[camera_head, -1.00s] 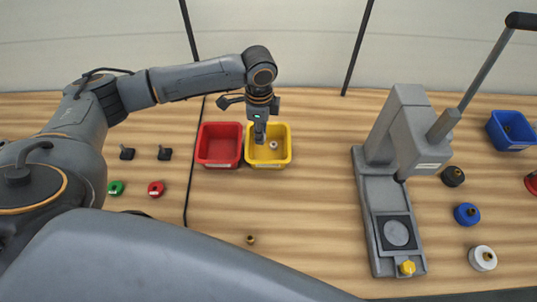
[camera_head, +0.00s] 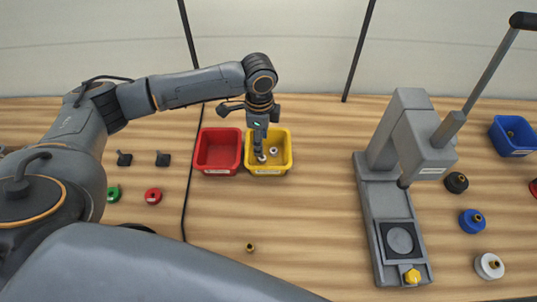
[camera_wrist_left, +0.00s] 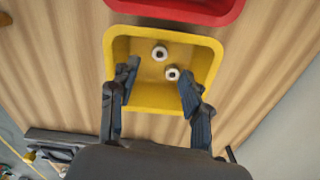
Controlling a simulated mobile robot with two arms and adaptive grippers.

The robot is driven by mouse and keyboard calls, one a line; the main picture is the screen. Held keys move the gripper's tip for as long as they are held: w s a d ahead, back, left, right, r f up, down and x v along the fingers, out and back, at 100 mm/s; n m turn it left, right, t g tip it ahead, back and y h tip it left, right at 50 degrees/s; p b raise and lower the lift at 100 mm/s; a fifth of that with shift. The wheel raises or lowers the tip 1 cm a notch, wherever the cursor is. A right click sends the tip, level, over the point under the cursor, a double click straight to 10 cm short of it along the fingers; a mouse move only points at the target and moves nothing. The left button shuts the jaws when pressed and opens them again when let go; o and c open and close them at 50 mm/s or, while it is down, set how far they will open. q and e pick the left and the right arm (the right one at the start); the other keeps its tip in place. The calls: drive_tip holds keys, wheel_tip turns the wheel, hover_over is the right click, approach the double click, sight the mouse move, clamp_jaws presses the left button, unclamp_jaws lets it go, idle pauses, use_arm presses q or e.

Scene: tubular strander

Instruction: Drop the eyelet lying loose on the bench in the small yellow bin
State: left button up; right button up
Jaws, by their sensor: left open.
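The small yellow bin (camera_head: 283,166) stands right of the red bin, and fills the middle of the left wrist view (camera_wrist_left: 150,104). Two pale ring-like pieces, which look like eyelets, lie apart on its floor: one (camera_wrist_left: 160,53) and another (camera_wrist_left: 172,74). In the head view one lies farther right (camera_head: 273,150) and one nearer the fingers (camera_head: 261,157). My left gripper (camera_wrist_left: 157,86) is open over the bin, pointing down, with nothing held between its fingers. A small brass-coloured piece (camera_head: 250,247) lies loose on the bench. My right gripper is not in view.
The red bin (camera_head: 217,170) touches or nearly touches the yellow one. A grey lever press (camera_head: 402,160) stands to the right. A blue bin (camera_head: 515,149) is at the far right. The bench between the bins and press is clear.

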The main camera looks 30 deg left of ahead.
use_arm(q)
wheel_tip(320, 180, up, 12)
drive_tip(key=shift+f, duration=0.2)
idle(0.5)
